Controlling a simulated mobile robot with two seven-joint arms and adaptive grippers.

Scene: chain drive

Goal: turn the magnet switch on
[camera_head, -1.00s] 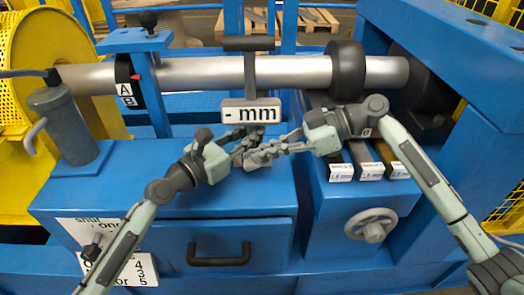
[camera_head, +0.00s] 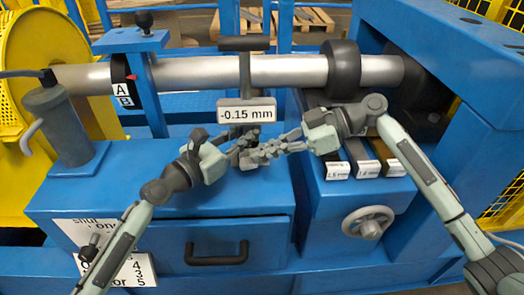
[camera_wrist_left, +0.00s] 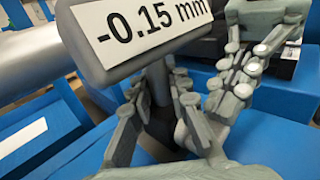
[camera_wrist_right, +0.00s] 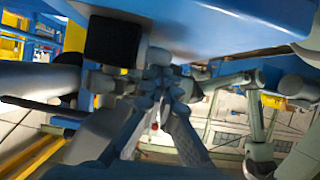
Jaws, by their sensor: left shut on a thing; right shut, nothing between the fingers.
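A grey gauge with a white display (camera_head: 246,111) reading "-0.15 mm" stands upright against the steel shaft (camera_head: 290,69). The display also fills the top of the left wrist view (camera_wrist_left: 150,25). Below it is the gauge's dark post (camera_wrist_left: 158,85). My left gripper (camera_head: 241,152) is shut on this post, just under the display, with a finger on each side. My right gripper (camera_head: 268,150) is shut and empty, close beside the left fingers under the display. The fingers overlap in the head view and hide the gauge's base. I cannot make out the magnet switch.
A black roller (camera_head: 343,69) sits on the shaft. Labelled bars (camera_head: 367,165) lie to the right, above a grey handwheel (camera_head: 368,222). A blue drawer (camera_head: 270,241) with a black handle is below. A grey cylinder (camera_head: 60,125) stands at left. The blue top left of my grippers is clear.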

